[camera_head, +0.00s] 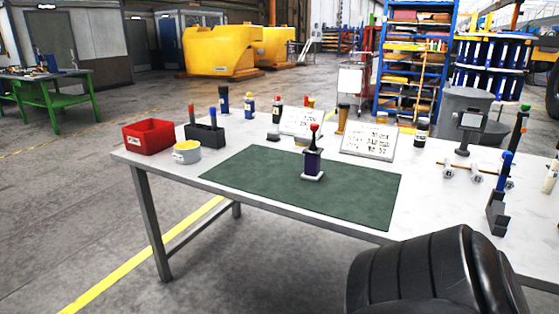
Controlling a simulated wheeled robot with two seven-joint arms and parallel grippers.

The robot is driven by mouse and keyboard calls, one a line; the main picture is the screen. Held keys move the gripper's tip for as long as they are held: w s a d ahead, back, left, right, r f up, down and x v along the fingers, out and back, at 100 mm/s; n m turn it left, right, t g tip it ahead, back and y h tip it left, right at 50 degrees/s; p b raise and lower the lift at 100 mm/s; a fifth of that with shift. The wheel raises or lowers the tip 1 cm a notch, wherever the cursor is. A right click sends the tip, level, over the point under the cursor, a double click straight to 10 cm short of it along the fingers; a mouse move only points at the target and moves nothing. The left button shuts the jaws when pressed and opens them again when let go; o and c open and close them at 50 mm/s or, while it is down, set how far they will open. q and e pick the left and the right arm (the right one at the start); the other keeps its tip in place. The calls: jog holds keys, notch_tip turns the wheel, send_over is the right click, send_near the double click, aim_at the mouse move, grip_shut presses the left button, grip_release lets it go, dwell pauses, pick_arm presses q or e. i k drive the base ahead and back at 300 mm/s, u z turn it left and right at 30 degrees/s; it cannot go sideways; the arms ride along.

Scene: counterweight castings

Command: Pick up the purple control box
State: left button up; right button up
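The purple control box (312,163) stands upright on the green mat (255,178) near the middle of the white table. It has a white base and a dark stick with a red knob on top. Nothing touches it or covers it in this view. Neither of my grippers is in view.
A red bin (148,136), a yellow-topped tub (187,152) and a dark holder (204,134) stand at the table's left. Bottles and white boards (368,141) line the back. Tools stand at the right. A black padded chair back (430,275) blocks the front right.

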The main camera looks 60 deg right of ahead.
aim_at(312, 172)
jog(key=z, duration=0.4)
jog(key=i, duration=0.9)
jog(key=z, duration=0.85)
